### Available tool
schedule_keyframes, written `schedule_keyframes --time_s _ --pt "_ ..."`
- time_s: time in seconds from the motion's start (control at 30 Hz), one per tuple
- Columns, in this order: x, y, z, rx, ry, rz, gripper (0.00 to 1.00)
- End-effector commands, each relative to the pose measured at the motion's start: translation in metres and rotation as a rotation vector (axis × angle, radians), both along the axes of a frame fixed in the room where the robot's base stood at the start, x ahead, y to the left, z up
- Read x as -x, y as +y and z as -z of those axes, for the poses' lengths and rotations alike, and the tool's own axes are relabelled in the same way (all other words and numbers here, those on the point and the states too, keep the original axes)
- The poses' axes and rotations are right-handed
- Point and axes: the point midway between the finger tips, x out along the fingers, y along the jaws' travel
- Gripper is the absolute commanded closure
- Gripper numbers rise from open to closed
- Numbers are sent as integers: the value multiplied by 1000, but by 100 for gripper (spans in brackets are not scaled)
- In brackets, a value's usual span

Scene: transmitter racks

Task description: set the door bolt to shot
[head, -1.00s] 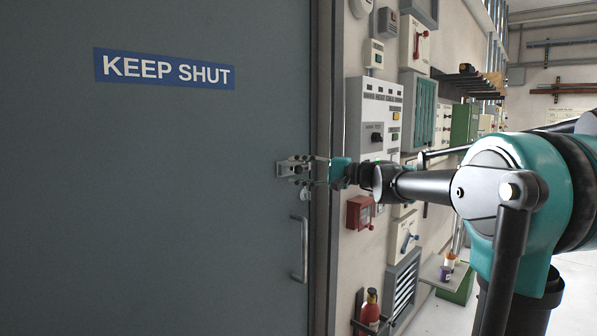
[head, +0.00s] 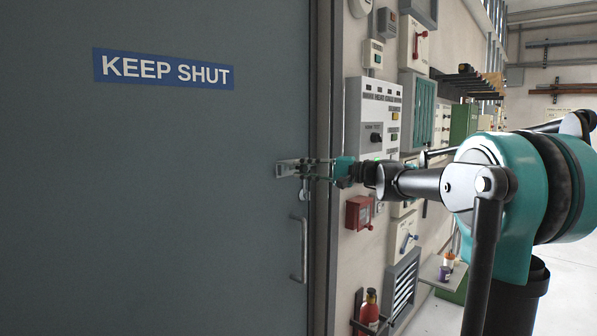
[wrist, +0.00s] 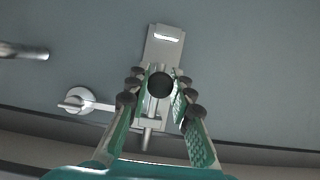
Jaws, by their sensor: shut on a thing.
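The door bolt (head: 286,169) is a pale metal plate with a sliding rod, fixed to the grey door near its right edge. In the wrist view the bolt plate (wrist: 165,47) runs up from my gripper, with a slot near its far end. A dark round knob (wrist: 160,84) stands on the bolt. My gripper (head: 309,169) is shut on the knob; in the wrist view its padded fingers (wrist: 158,92) lie on both sides of it. The rod (wrist: 148,136) sticks out towards the door frame. Its seat at the frame is not clear.
A round lock fitting (wrist: 82,101) sits beside the bolt. A door pull handle (head: 304,250) is below it. The frame (head: 322,110) stands close on the right. A wall of panels, a red box (head: 359,212) and an extinguisher (head: 370,310) lie beyond my arm.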

Motion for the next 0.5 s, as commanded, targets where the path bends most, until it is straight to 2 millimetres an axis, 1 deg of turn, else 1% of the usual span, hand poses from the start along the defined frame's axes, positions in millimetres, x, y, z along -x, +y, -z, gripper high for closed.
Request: schedule_keyframes --time_s 0.03,0.1,0.33,0.37,0.5 --pt "-6 -5 0 1 0 3 100" --pt "-8 -7 0 1 0 2 100" --pt "-9 -7 0 0 0 4 100" --pt "-9 -7 0 0 0 5 75" --pt "-9 -7 0 0 0 4 58"
